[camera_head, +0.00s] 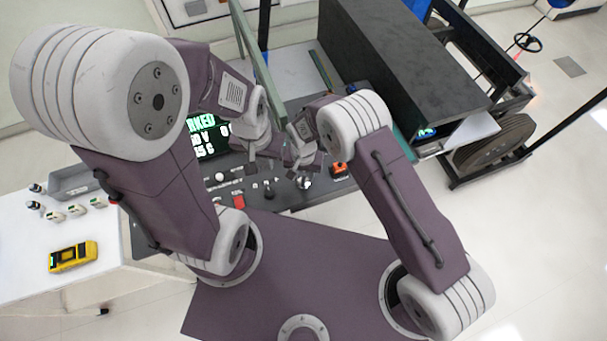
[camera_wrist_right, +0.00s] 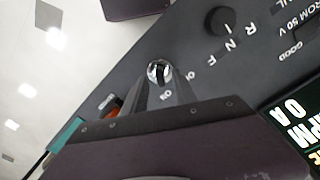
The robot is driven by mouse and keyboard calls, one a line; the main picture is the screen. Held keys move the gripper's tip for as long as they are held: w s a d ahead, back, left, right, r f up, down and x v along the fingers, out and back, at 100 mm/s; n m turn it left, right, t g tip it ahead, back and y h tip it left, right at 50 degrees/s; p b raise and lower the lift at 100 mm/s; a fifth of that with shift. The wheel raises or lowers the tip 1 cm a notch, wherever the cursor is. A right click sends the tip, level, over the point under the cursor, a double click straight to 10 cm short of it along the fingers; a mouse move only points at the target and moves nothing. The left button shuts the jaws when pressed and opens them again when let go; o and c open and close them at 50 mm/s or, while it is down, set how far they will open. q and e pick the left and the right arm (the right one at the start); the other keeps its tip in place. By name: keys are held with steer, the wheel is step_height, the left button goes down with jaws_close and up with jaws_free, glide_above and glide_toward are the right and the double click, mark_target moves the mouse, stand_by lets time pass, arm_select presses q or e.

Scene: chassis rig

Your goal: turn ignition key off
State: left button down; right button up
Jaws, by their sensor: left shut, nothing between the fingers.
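The ignition key switch (camera_wrist_right: 158,70) is a small round silver fitting with a dark middle in the right wrist view. It also shows as a small silver spot on the console (camera_head: 305,183). My right gripper (camera_wrist_right: 162,84) is right at it, its two grey fingers close on either side; whether they grip the key is unclear. An "ON" label and an "O" mark lie beside the switch. In the head view my right gripper (camera_head: 307,164) hangs low over the console. My left gripper (camera_head: 252,164) is shut and empty above the console, to the left.
A black selector knob marked R, N, F (camera_wrist_right: 222,20) is near the key. The console also bears a red switch (camera_head: 238,202), an orange part (camera_head: 339,169) and a lit display (camera_head: 208,140). A side bench (camera_head: 120,260) holds a yellow meter (camera_head: 73,256).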

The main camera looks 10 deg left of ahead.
steer(key=shift+s+a+f, duration=0.1)
steer(key=shift+f, duration=0.5)
jaws_close()
